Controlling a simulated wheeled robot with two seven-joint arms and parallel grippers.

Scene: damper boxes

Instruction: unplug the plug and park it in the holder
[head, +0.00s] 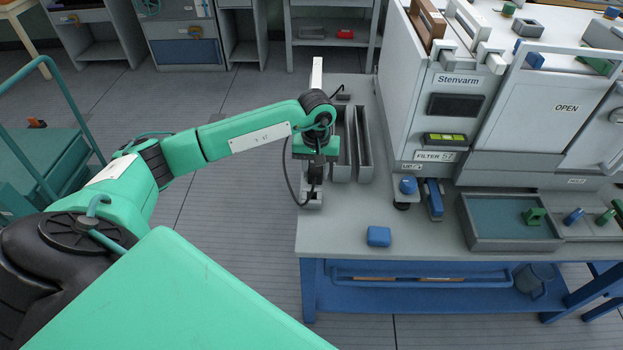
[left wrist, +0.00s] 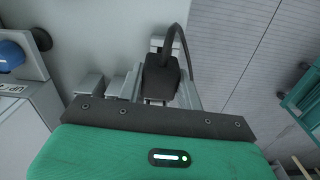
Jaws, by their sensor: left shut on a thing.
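My left gripper (head: 314,178) is over the left end of the bench, pointing down and shut on the black plug (head: 313,189). The plug also shows in the left wrist view (left wrist: 160,80), just beyond the gripper's dark front edge, with its black cable (left wrist: 178,38) arching away. In the head view the cable (head: 288,172) loops past the bench's left edge. A small light grey block (head: 312,203) is right below the plug. It may be the holder or the socket. I cannot tell whether the plug sits in it or just above. My right gripper is not in view.
Long grey trays (head: 363,145) stand right behind the gripper. A blue-capped post (head: 408,186) and a blue block (head: 378,236) are to the right. The white Stenvarm machine (head: 458,95) rises behind them.

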